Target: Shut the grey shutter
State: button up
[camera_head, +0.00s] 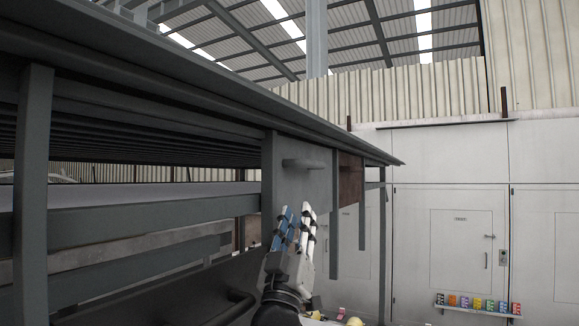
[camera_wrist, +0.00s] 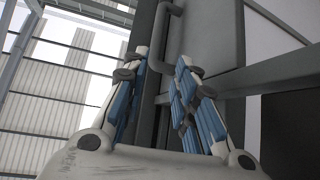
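A flat grey panel (camera_head: 297,190) with a short grey bar handle (camera_head: 302,163) hangs under the dark slab top; I take it to be the grey shutter. In the wrist view the panel (camera_wrist: 215,45) and its handle (camera_wrist: 177,22) are ahead of the fingers. I cannot tell how far open it stands. My gripper (camera_head: 295,212) is just below the handle in the head view and covers part of the panel's lower area. In the wrist view my gripper (camera_wrist: 163,58) has its two blue-and-white fingers apart, with nothing seen held between them.
The long slab top (camera_head: 190,75) overhangs dark grey posts and rails (camera_head: 33,190) on the left. A brown panel (camera_head: 350,178) is beside the grey one. A dark bar handle (camera_head: 235,305) is low in front. A small shelf of coloured items (camera_head: 478,306) is at the far wall.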

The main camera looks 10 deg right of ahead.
aim_at(311, 164)
jog(key=p+x, duration=0.7)
jog(key=x, duration=1)
jog(key=shift+d+r+p, duration=0.1)
jog(key=shift+r+p, duration=0.2)
jog(key=shift+s, duration=0.1)
grip_shut()
